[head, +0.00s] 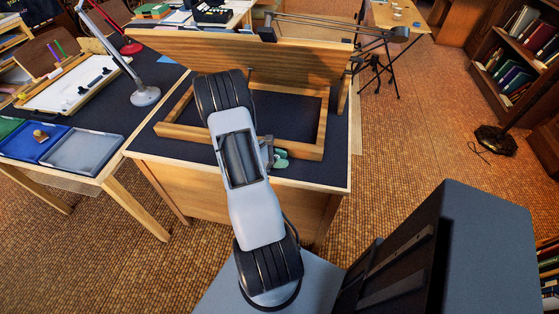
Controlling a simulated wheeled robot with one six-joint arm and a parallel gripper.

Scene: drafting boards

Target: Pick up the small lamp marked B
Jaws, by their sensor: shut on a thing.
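My gripper (268,150) is low over the front right of the wooden frame on the near desk, partly hidden behind my arm. It is shut on a small pale green object (281,159), of which only a part shows; I cannot tell whether this is a lamp. No letter B can be read anywhere. A white lamp (145,96) with a round base stands on the left desk. A red lamp (131,47) stands farther back. A dark jointed lamp (399,34) reaches along the raised board at the right.
The tilted wooden board (240,55) stands above the frame (314,152) on the dark desk top (333,170). A bookshelf (520,45) is at the right. Brick-patterned floor is open right of the desk.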

